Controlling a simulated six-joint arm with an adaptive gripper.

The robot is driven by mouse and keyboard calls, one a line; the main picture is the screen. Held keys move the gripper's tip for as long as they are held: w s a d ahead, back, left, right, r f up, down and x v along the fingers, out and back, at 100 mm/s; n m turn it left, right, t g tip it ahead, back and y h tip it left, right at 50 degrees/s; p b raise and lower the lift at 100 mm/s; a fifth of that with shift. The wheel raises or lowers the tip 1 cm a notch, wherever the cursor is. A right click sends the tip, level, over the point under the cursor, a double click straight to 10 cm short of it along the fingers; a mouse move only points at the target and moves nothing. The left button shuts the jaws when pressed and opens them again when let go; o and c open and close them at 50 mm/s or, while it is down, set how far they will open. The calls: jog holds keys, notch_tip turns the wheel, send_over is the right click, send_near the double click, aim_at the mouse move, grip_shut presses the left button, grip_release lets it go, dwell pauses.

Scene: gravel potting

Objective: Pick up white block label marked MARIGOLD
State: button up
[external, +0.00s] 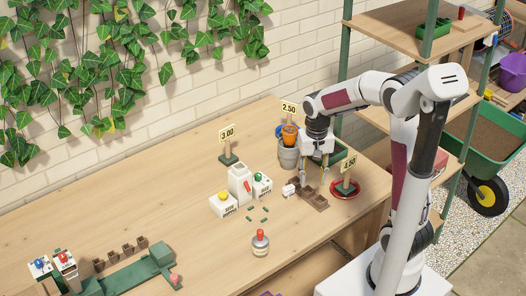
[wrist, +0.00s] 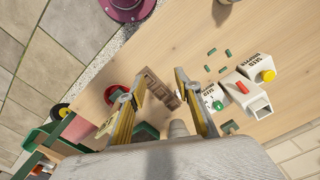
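A small white block (external: 289,190) with dark marks stands on the wooden table at the left end of a brown notched rack; its lettering is too small to read. In the wrist view I cannot make out this block clearly; a finger may hide it. My gripper (external: 312,181) points down above the rack, close to the right of the white block. In the wrist view my gripper (wrist: 151,84) has its two fingers wide apart, with the brown rack (wrist: 160,88) showing between them. Nothing is held.
White seed boxes (external: 223,204) with coloured knobs stand left of my gripper, with green pieces (external: 251,219) in front. Grey and orange pots (external: 288,157) stand behind. The table's left middle is clear.

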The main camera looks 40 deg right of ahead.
aim_at(289, 187)
jog(key=w+f+m, duration=0.2)
jog(key=w+m, duration=0.1)
jog(key=w, duration=0.1)
jog(key=w+f+m, duration=0.2)
jog(key=w+m, duration=0.2)
jog(key=w+d+f+m, duration=0.1)
jog(key=w+f+m, duration=0.1)
jog(key=w+m, duration=0.2)
jog(key=shift+w+d+f, duration=0.1)
jog(key=shift+f, duration=0.25)
jog(key=shift+m, duration=1.2)
jog(key=shift+f, duration=1.25)
jog(key=shift+f, duration=2.65)
